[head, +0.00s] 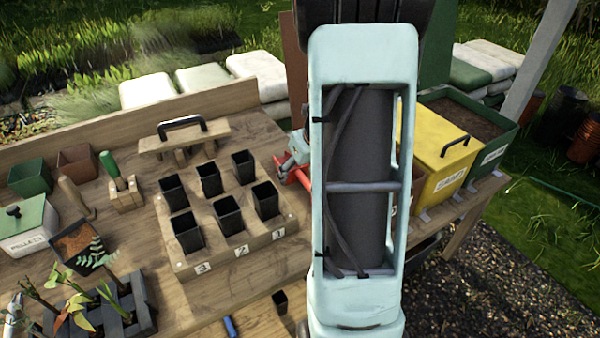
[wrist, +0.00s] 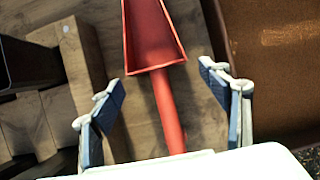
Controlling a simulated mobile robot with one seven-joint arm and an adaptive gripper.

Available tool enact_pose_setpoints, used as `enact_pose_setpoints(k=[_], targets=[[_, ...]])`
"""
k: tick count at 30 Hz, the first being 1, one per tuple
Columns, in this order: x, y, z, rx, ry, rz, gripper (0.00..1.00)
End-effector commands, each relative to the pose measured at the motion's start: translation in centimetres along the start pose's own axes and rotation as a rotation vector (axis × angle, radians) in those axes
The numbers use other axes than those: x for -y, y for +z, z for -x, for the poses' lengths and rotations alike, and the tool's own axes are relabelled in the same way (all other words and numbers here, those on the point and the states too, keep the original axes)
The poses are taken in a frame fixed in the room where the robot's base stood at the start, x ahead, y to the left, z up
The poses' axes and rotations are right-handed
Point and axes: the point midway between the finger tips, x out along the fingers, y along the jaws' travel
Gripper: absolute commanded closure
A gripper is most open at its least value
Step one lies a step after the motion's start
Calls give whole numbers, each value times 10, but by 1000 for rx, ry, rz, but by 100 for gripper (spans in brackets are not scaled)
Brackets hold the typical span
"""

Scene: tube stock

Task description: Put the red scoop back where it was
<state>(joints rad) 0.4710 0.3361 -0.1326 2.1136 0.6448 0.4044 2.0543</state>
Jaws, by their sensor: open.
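The red scoop (wrist: 150,38) lies on the wooden bench in the wrist view, its trough toward the top and its handle running down between my fingers. My gripper (wrist: 162,84) is open, with one blue-padded finger on each side of the scoop and a gap to both. The handle's lower end is hidden behind my gripper's body. In the head view, red parts of the scoop (head: 282,167) show just left of my arm, by the right side of the pot rack; my arm hides the rest.
The wooden rack (head: 215,237) with several black pots stands left of the scoop. A soil-filled container (wrist: 268,42) is close on the right in the wrist view. A yellow lidded box (head: 440,150) and a green soil box (head: 508,128) stand right of my arm.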

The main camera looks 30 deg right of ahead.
Motion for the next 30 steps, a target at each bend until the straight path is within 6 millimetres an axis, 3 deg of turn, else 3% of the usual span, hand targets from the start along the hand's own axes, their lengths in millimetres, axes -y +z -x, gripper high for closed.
enact_pose_setpoints(k=[9, 15, 30], targets=[[-1, 2, 72, 4, 0, 3, 30], [0, 1, 99, 2, 1, 2, 30], [0, 0, 106, 0, 1, 1, 30]])
